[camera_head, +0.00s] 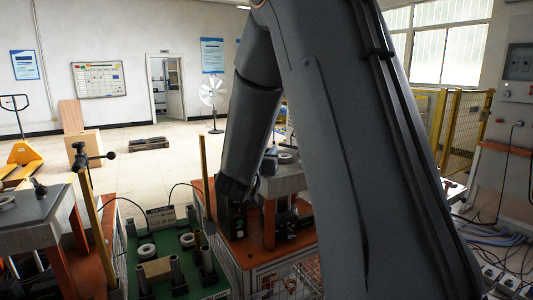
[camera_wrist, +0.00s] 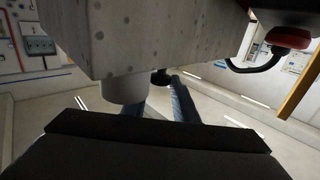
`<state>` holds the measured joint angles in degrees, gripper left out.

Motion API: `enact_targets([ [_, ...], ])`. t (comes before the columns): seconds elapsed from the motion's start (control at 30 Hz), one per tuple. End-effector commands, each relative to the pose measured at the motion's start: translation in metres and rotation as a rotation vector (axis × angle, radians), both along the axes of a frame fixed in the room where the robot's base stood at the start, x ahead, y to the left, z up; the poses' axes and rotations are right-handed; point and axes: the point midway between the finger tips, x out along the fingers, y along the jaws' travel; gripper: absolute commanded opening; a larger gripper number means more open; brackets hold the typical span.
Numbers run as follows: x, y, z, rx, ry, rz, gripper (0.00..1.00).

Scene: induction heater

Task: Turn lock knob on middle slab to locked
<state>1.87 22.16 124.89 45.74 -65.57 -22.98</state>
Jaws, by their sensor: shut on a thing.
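A pale grey slab (camera_head: 284,182), which I take to be the middle slab, stands on the right orange-topped table, partly hidden by my arm. In the wrist view a speckled grey block (camera_wrist: 150,35) with small holes fills the top, close to my gripper. My gripper (camera_wrist: 163,86) has its two bluish fingers reaching up below the block. They are shut on a small dark part, likely the lock knob (camera_wrist: 160,76), mostly hidden between the fingertips. Its turned position cannot be read. In the head view my arm hides most of the gripper.
A white cylinder (camera_wrist: 122,89) juts from the block beside the fingers. A second grey slab (camera_head: 30,215) stands at the left. A green tray (camera_head: 205,283) with several metal cylinders lies between the tables. A yellow post (camera_head: 203,165) rises left of my arm.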

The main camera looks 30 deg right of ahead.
Motion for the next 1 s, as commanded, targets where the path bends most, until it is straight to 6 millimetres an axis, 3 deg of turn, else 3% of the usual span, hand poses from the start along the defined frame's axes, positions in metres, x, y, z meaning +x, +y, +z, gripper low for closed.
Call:
enact_targets([
  [0.53, 0.0010, 0.0003, 0.0019, -0.001, -0.004, -0.023, 0.04],
  [0.57, 0.0010, 0.0003, 0.0020, -0.001, -0.004, -0.023, 0.29],
  [0.63, 0.0009, 0.0003, 0.0018, -0.001, -0.004, -0.023, 0.41],
  [1.0, -0.0021, 0.0038, 0.0009, -0.001, -0.002, -0.022, 0.43],
])
